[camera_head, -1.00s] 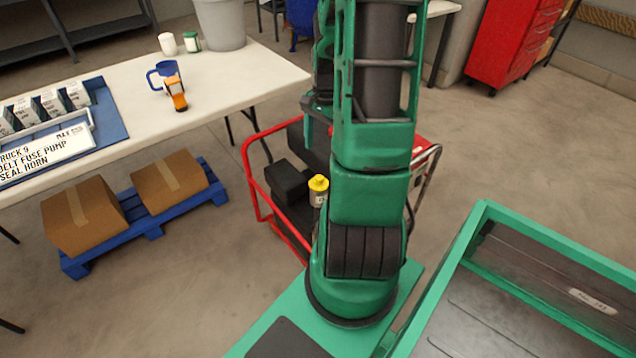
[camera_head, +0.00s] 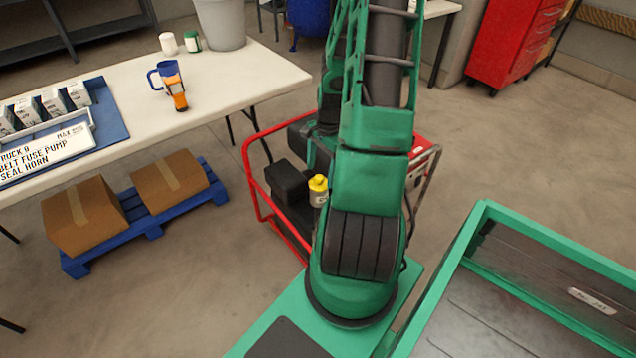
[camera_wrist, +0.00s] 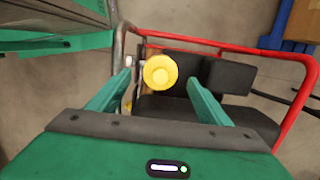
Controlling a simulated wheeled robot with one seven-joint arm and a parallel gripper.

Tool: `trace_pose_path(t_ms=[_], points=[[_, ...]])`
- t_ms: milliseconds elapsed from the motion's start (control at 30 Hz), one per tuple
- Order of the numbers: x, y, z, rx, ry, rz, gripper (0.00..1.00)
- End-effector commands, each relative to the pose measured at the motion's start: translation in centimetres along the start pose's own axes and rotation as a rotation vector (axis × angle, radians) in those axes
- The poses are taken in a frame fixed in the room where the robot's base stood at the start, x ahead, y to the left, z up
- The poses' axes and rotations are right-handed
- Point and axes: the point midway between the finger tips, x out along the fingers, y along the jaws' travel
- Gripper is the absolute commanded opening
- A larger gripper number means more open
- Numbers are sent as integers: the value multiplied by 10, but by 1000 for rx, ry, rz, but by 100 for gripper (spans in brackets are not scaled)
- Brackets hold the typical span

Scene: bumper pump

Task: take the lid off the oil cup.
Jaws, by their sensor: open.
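The oil cup (camera_head: 319,199) is a small pale cup on the red-framed machine, left of my arm in the head view. Its yellow lid (camera_head: 318,183) is on top of it. In the wrist view the round yellow lid (camera_wrist: 160,72) is seen from above, beyond and between my two green fingers. My gripper (camera_wrist: 160,88) is open and empty, with the fingers wide apart on either side of the lid's line. I cannot tell the exact distance from fingertips to lid. In the head view my arm hides the gripper.
The machine's red tube frame (camera_head: 262,190) surrounds dark blocks (camera_head: 287,180) beside the cup. In the wrist view a red rail (camera_wrist: 225,47) runs behind the lid, and a dark block (camera_wrist: 229,77) is to its right. A white table (camera_head: 240,80) stands at left.

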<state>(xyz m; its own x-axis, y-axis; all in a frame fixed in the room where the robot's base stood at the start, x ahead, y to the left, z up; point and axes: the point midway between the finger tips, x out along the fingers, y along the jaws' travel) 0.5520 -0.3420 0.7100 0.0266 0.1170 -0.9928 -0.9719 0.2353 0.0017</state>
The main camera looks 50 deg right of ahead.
Motion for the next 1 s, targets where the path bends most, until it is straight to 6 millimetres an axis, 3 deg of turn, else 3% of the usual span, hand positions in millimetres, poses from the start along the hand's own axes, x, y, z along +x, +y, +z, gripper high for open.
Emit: trace_pose_path(t_ms=[233,567,767,1000], points=[[29,-1,2,-1,-2,1,72],[34,-1,2,-1,0,-1,72],[33,-1,2,-1,0,-1,30],[33,-1,1,-1,0,-1,29]])
